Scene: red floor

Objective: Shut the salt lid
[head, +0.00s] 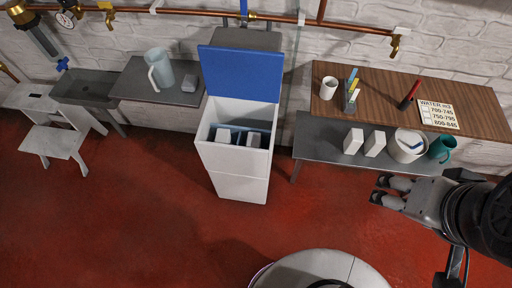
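The salt bin is a tall white box (232,170) in the middle of the head view, against the back wall. Its blue lid (240,75) stands open, tilted up and back behind the box. Inside the open top, several pale blocks or bags and some blue show; they are too small to tell exactly. My gripper (380,190) is at the right, over the red floor in front of the grey bench. It is well to the right of the bin and apart from it. Its two fingers are spread with a gap between them, and nothing shows between them.
A grey bench (318,150) right of the bin holds white cartons (353,141), a white bucket (407,147) and a teal jug (441,148). A wooden shelf (375,95) is above it. A sink (85,88) and white stool (55,140) stand left. The floor before the bin is clear.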

